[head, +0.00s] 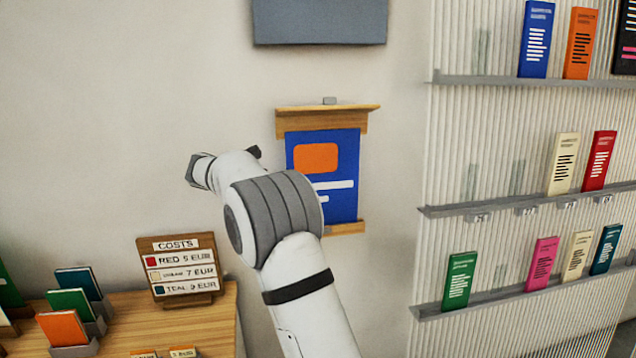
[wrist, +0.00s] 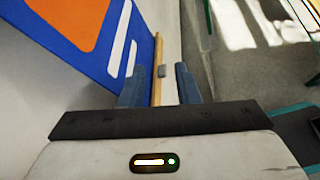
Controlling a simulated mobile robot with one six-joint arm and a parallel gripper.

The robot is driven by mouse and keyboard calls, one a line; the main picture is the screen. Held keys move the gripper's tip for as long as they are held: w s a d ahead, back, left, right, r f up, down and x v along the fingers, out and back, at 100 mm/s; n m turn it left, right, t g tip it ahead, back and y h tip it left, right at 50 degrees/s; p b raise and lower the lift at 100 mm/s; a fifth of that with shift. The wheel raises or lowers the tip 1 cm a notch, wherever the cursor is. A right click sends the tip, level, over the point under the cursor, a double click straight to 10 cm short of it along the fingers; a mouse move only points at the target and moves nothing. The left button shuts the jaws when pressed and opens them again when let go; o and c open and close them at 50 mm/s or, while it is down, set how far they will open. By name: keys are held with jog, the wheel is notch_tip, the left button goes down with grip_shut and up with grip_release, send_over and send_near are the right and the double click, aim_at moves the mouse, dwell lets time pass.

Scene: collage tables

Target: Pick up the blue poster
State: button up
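The blue poster (head: 345,205) hangs on the wall between a wooden top rail (head: 325,120) and a wooden bottom rail (head: 345,228). It has an orange patch and white bars. My arm covers part of its left side in the head view. In the wrist view the poster (wrist: 90,72) fills the upper left, with a wooden rail and small grey clip at its edge. My gripper (wrist: 159,85) is open, its two fingers apart, with the rail appearing between them. I cannot tell whether they touch it. My fingers are not clearly visible in the head view.
A wooden table (head: 215,310) at lower left bears a COSTS sign (head: 180,268) and several coloured cards. Shelves (head: 530,205) with upright booklets stand on the right. A grey panel (head: 320,22) is above the poster. Bare wall lies left of the poster.

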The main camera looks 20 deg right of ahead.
aim_at(324, 182)
jog(key=w+f+n+g+h, duration=0.1)
jog(key=w+g+h, duration=0.2)
jog(key=w+h, duration=0.35)
jog(key=shift+g+y, duration=0.3)
jog(key=shift+y, duration=0.45)
jog(key=p+x, duration=0.1)
jog(key=x, duration=0.1)
jog(key=p+x, duration=0.1)
jog(key=x, duration=0.2)
jog(key=w+p+x, duration=0.1)
jog(key=x, duration=0.1)
jog(key=shift+d+f, duration=0.25)
jog(key=shift+d, duration=0.15)
jog(key=shift+f, duration=0.1)
jog(key=shift+c, duration=0.2)
grip_shut()
